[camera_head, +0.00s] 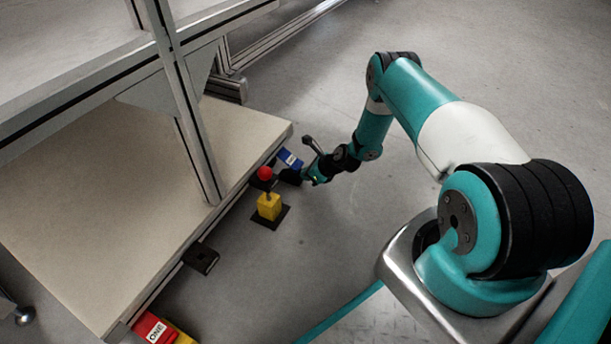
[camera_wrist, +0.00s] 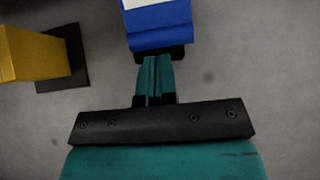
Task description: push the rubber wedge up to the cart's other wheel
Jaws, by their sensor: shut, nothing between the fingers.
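A yellow block with a red ball on top (camera_head: 269,206) stands on a dark flat base on the floor beside the cart (camera_head: 95,225). Its yellow side and dark base also show at the left of the wrist view (camera_wrist: 22,55). A blue piece with a white label (camera_head: 289,159) is at the cart's far corner; in the wrist view this blue piece (camera_wrist: 160,35) has a black part under it. My gripper (camera_wrist: 151,60) is shut and empty, its fingertips close to that black part; contact cannot be told. I cannot tell for sure which piece is the rubber wedge; the wheels are largely hidden.
A red piece with a white label (camera_head: 152,328) and some yellow beside it are at the cart's near corner. A black piece (camera_head: 201,258) sticks out from the cart's long edge.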

